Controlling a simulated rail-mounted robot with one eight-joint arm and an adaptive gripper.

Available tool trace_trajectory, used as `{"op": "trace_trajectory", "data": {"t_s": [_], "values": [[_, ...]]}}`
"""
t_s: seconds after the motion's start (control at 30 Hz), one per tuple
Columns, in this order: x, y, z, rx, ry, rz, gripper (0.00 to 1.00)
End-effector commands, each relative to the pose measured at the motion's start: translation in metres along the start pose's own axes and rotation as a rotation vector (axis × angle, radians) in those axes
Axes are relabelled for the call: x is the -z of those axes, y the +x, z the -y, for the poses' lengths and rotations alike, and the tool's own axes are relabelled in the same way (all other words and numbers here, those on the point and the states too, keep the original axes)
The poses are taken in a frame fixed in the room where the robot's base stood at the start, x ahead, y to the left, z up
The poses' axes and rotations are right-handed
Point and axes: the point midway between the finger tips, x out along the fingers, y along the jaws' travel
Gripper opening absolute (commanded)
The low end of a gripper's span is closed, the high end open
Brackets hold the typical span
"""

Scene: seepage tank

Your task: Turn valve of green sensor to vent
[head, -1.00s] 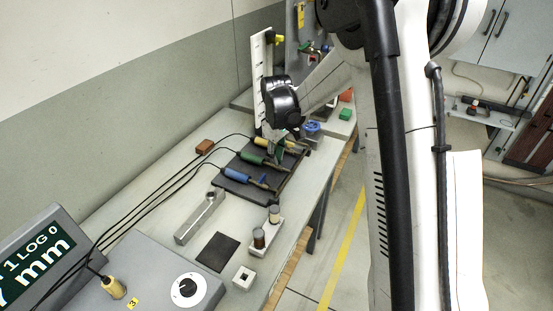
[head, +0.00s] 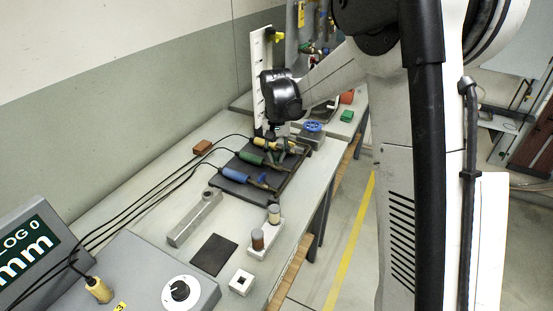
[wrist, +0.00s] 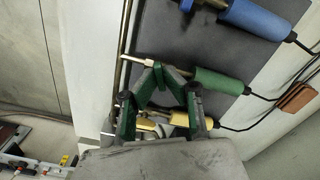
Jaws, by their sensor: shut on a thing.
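The green sensor (wrist: 218,81) lies on a dark plate between the blue sensor (wrist: 252,18) and the yellow sensor (wrist: 185,120) in the wrist view. A thin brass stem runs left from it to a pale tip. My gripper (wrist: 168,70) is over this stem, its fingertips close together at the green valve handle (wrist: 158,72), which they mostly hide. The exact angle of the handle cannot be told. In the head view, the green sensor (head: 250,158) shows beside my wrist, and the fingers are small and partly hidden.
The black plate (head: 236,180) carries all three sensors, with cables running left. A white upright scale (head: 258,75) stands close to my wrist. A blue handwheel (head: 313,126) is to the right. A metal bar (head: 195,218) and a block with two cylinders (head: 263,232) lie nearer.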

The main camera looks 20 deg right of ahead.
Motion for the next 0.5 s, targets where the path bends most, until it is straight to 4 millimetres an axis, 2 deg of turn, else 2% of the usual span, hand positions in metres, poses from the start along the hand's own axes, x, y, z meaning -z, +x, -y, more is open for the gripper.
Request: {"op": "trace_trajectory", "data": {"t_s": [0.5], "values": [[0.0003, 0.0005, 0.0, 0.0, 0.427, 0.0, 0.0]]}}
